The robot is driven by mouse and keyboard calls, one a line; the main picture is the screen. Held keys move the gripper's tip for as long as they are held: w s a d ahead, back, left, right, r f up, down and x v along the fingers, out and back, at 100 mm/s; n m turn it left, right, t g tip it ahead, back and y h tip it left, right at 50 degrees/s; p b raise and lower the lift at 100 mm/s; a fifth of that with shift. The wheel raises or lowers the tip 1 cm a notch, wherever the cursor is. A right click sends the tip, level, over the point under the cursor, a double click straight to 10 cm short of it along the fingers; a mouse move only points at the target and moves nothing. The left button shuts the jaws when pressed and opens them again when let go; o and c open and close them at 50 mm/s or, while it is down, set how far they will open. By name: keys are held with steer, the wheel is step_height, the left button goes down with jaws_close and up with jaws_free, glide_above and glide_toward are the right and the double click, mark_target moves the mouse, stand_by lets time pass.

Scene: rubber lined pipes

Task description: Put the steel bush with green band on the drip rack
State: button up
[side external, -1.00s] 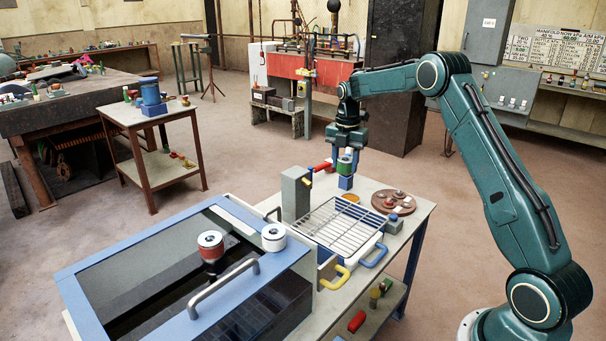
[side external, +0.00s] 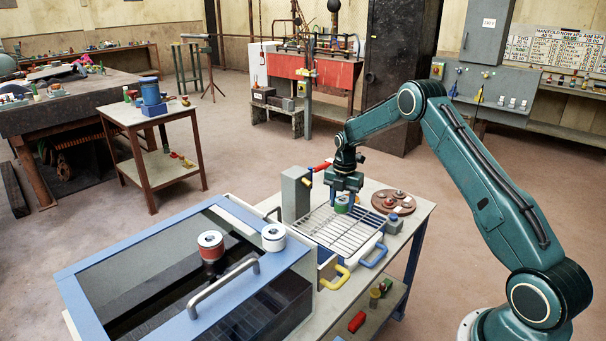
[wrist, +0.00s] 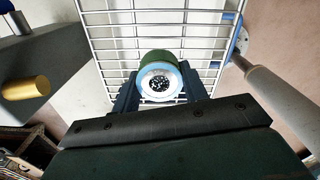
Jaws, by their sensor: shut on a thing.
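The steel bush with green band (side external: 342,204) is between the fingers of my gripper (side external: 344,196), over the far end of the drip rack (side external: 345,229). In the wrist view the bush (wrist: 158,80) shows its pale ring end with a dark speckled centre and its green side. The blue fingers of my gripper (wrist: 157,92) close on it from both sides. The wire bars of the rack (wrist: 180,18) lie beyond it. I cannot tell whether the bush touches the wires.
A grey block-shaped post (side external: 295,194) stands close left of the rack. A brown round board (side external: 393,201) with small parts lies to the right. A blue-framed tank (side external: 180,270) with a red-banded bush (side external: 210,246) and a white one (side external: 273,237) is at front left. Most rack wires are bare.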

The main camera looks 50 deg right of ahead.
mark_target(341, 212)
steer(key=shift+f, duration=2.1)
steer(key=shift+f, duration=0.1)
steer(key=o, duration=1.2)
step_height(341, 212, up, 12)
steer(key=shift+r, duration=0.1)
